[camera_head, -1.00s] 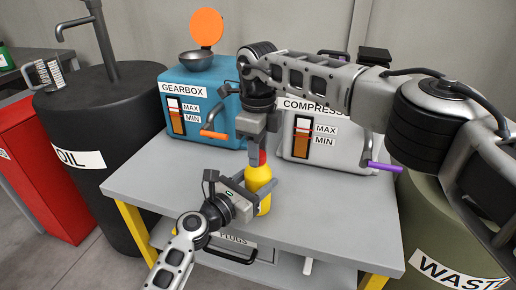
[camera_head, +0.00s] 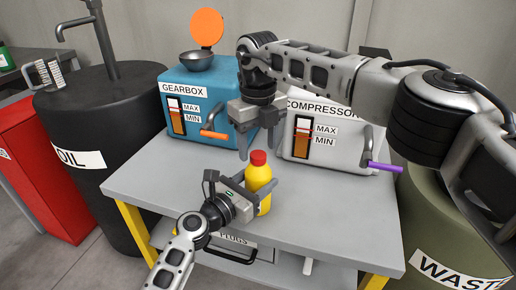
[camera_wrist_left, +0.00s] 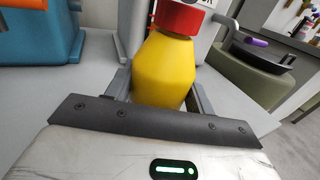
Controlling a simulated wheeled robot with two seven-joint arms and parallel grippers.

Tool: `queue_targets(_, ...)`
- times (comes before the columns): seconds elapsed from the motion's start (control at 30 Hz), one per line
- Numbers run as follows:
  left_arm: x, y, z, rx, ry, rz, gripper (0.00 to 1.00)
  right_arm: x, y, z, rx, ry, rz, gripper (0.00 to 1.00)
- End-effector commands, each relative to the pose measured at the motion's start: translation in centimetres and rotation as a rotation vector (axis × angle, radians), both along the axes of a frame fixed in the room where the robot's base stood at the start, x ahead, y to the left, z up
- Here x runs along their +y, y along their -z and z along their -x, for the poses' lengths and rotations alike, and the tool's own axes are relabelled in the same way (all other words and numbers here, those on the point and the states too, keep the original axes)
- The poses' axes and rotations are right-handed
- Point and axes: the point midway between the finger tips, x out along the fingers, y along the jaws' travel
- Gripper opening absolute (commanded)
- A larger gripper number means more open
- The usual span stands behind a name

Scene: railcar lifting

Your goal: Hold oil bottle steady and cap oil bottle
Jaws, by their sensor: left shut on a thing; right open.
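The yellow oil bottle (camera_head: 258,178) stands upright on the grey table, with its red cap (camera_head: 258,157) seated on its neck. In the left wrist view the bottle (camera_wrist_left: 164,68) and the red cap (camera_wrist_left: 180,17) fill the upper middle. My left gripper (camera_head: 257,192) is shut around the bottle's body, and its fingers show on both sides of it. My right gripper (camera_head: 256,146) is open and empty. It hangs above and just behind the cap, pointing down, apart from it.
The blue gearbox box (camera_head: 180,145) and the compressor box (camera_head: 345,148) stand behind on the table (camera_head: 160,190). A black oil drum (camera_head: 110,130) is at left, an olive waste drum (camera_head: 440,225) at right. The table's left side is clear.

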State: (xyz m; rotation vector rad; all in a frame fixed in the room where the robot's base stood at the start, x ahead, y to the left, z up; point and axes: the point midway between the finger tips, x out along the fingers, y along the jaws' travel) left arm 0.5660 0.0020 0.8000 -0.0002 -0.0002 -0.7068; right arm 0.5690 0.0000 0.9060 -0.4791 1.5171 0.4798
Motion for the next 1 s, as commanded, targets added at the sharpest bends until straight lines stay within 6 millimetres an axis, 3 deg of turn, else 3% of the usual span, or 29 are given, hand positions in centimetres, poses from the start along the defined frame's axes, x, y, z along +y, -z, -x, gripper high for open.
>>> queue_targets(0.2, 0.0, 0.1, 0.0, 0.002, 0.000, -0.001, 0.00, 0.1, -5.0, 0.0, -0.004, 0.000, -0.001, 0.57)
queue_targets(0.4, 0.0, 0.1, 0.0, 0.002, 0.000, -0.001, 0.00, 0.1, -8.5, 0.0, -0.002, 0.000, -0.001, 0.57)
queue_targets(0.6, 0.0, 0.1, 0.0, 0.002, 0.000, -0.001, 0.00, 0.1, -10.1, 0.1, 0.000, -0.001, -0.001, 0.57)
queue_targets(0.9, 0.0, 0.1, 0.0, 0.002, 0.000, -0.001, 0.00, 0.0, -10.2, 0.1, 0.001, -0.001, -0.001, 0.57)
queue_targets(0.93, 0.0, 0.1, 0.0, 0.002, 0.000, -0.001, 0.62, 0.0, -10.2, 0.1, 0.001, -0.001, -0.001, 0.57)
queue_targets(1.0, 0.0, 0.1, 0.0, 0.002, 0.000, -0.001, 0.79, 0.0, -10.2, 0.0, 0.001, -0.001, -0.001, 0.57)
